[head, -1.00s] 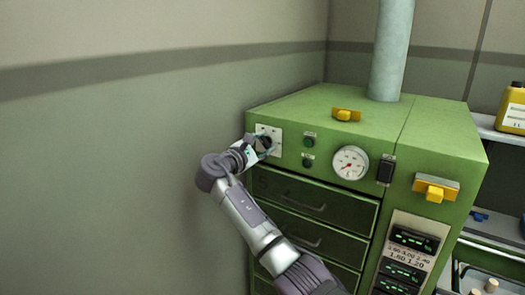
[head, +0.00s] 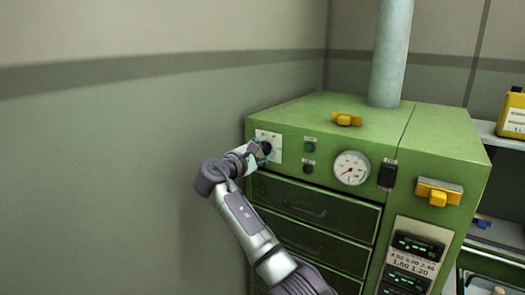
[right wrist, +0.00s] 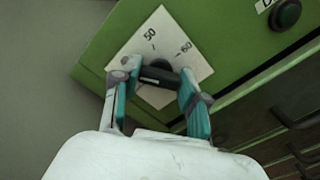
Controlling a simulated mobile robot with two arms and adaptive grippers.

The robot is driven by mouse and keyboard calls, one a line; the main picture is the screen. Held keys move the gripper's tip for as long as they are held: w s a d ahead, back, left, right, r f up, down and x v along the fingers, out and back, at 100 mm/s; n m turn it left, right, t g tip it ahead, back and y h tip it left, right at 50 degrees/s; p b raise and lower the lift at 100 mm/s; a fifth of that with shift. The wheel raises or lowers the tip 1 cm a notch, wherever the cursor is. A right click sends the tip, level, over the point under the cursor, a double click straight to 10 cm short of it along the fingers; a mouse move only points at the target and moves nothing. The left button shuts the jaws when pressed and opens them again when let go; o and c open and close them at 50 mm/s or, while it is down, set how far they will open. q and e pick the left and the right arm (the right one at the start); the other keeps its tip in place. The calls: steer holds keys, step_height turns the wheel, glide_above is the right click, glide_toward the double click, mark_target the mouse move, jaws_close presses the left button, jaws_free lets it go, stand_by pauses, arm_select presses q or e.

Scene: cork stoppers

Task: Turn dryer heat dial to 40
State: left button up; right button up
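The heat dial is a black knob (right wrist: 158,75) on a white square plate (right wrist: 168,32) at the upper left of the green dryer front (head: 222,0). In the head view my right gripper (head: 258,150) covers part of the plate (head: 276,143). The pointer's reading cannot be made out. My left gripper is not in view.
A round gauge (head: 351,168), green and dark buttons (head: 309,146) and a black switch (head: 387,174) sit right of the dial. Drawers (head: 310,208) lie below it. A yellow handle (head: 437,193) sticks out at right. The grey wall (head: 120,170) at left is bare.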

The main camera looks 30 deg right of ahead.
steer(key=o, duration=0.4)
steer(key=v, duration=1.2)
